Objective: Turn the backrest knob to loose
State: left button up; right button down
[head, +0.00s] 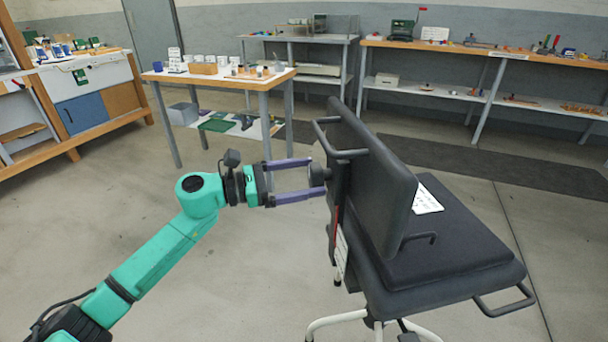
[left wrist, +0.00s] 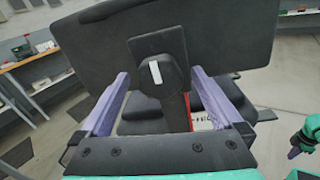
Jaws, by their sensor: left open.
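The backrest knob (head: 318,175) is a dark round knob on the back of a black chair's backrest (head: 372,180). In the left wrist view the knob (left wrist: 158,76) sits on a dark plate and bears a white mark, nearly upright and slightly tilted. My left gripper (head: 313,179) is open, with its purple fingers pointing at the knob. In the left wrist view the fingertips (left wrist: 160,76) lie to either side of the knob, with gaps visible. My right gripper (left wrist: 294,153) shows small at the right edge of the left wrist view; its opening is unclear.
The chair's seat (head: 450,245) carries a white paper. A metal bar handle (head: 345,153) juts from the backrest above the knob. A wooden-topped table (head: 215,78) with small boxes stands behind my left gripper. Benches line the back wall. The floor at left is clear.

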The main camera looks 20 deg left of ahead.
pick_arm(q)
jog(key=c, duration=1.3)
